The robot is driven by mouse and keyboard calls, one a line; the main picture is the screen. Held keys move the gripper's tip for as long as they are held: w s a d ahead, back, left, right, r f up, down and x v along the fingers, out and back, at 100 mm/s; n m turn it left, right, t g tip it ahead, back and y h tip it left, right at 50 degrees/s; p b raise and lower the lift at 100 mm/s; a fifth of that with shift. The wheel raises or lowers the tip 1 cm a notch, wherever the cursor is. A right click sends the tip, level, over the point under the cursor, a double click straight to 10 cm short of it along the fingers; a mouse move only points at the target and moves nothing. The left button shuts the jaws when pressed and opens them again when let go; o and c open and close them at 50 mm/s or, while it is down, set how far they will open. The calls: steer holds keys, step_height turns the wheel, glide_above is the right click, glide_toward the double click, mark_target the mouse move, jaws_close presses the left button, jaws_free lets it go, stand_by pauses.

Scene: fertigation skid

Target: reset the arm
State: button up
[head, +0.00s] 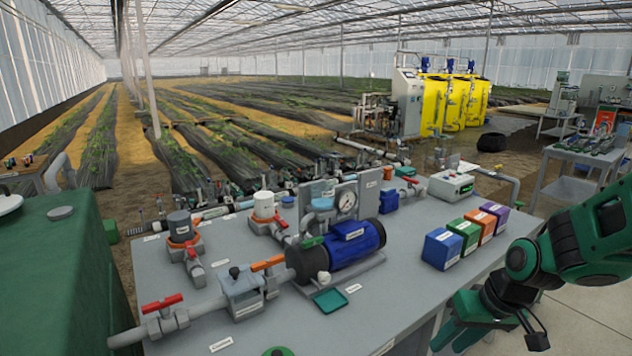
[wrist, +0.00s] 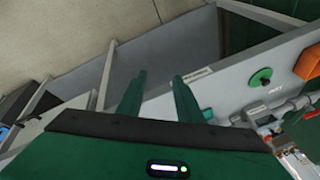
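My gripper (wrist: 160,82) shows in the wrist view with its two green fingers apart and nothing between them. It is open and empty. In the head view my arm comes in from the right, with my gripper (head: 490,335) low at the lower right, beside the right front edge of the grey skid bench (head: 400,275). My gripper is clear of the coloured boxes on the bench. Its fingertips are partly cut off or hard to make out there.
Blue (head: 441,249), green (head: 464,236), orange (head: 479,226) and purple (head: 494,217) boxes stand in a row near my arm. A blue pump (head: 350,245), red-handled valves and pipes fill the bench's left and middle. A side table (head: 582,155) stands at right. Floor shows at lower right.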

steer(key=s+d+r+m+g+h, duration=0.1)
steer(key=s+d+r+m, duration=0.2)
steer(key=s+d, duration=0.3)
steer(key=s+d+r+m+g+h, duration=0.1)
steer(key=s+d+r+m, duration=0.3)
steer(key=s, duration=0.8)
steer(key=d+r, duration=0.2)
steer(key=d, duration=0.1)
steer(key=shift+s+d+g+h, duration=0.2)
steer(key=shift+g+h, duration=0.1)
steer(key=shift+g, duration=0.1)
steer(key=shift+w+f, duration=0.3)
steer(key=shift+w, duration=0.35)
steer(key=shift+a, duration=0.15)
steer(key=shift+c, duration=0.2)
